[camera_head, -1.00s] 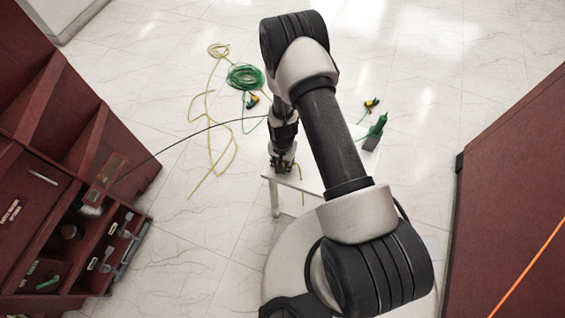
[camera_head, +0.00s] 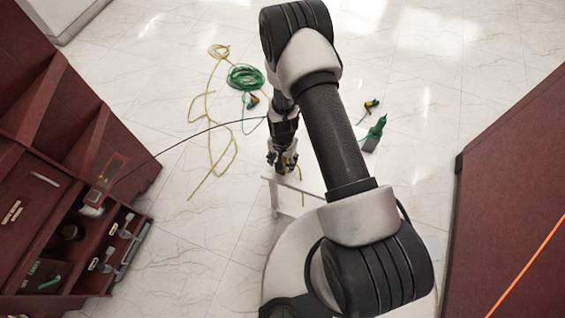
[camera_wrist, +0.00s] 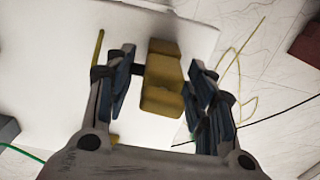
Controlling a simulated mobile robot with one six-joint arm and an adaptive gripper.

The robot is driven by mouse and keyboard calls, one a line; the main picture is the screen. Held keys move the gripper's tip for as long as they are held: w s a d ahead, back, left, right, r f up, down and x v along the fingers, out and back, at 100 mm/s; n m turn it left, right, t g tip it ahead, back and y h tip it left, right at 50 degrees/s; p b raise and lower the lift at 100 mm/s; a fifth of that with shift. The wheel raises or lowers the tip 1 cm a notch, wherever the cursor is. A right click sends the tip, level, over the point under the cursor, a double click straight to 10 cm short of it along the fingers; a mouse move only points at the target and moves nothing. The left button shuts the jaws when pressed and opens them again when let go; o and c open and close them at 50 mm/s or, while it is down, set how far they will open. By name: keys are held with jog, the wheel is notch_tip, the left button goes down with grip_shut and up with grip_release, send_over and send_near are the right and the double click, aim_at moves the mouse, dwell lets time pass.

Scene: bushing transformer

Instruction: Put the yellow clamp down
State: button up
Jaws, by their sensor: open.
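The yellow clamp (camera_wrist: 163,78) is between my gripper's two fingers in the wrist view, over the white table top. A dark part of it reaches toward the left finger, and there is a visible gap on the right side. My gripper (camera_head: 282,162) is open around the clamp, above the left edge of the small white table (camera_head: 314,187) in the head view. In that view the clamp is mostly hidden by the fingers. I cannot tell whether its underside touches the table.
A green coiled hose (camera_head: 245,77) and a yellow cord (camera_head: 209,110) lie on the floor at the back left. A dark red cabinet with open compartments (camera_head: 112,238) is at left; another red surface (camera_head: 515,190) is at right.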

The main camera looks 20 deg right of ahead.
notch_tip(320, 180, up, 9)
jog(key=shift+f+p, duration=0.1)
jog(key=shift+p, duration=0.65)
notch_tip(320, 180, up, 27)
jog(key=s+n+t, duration=0.1)
jog(key=n+t, duration=0.1)
jog(key=n, duration=0.1)
jog(key=s+d+r+n+t, duration=0.1)
jog(key=s+r+n, duration=0.3)
jog(key=s+r, duration=1.1)
jog(key=s+t, duration=0.1)
jog(key=s, duration=0.2)
jog(key=shift+s+d+t, duration=0.3)
jog(key=shift+d, duration=0.05)
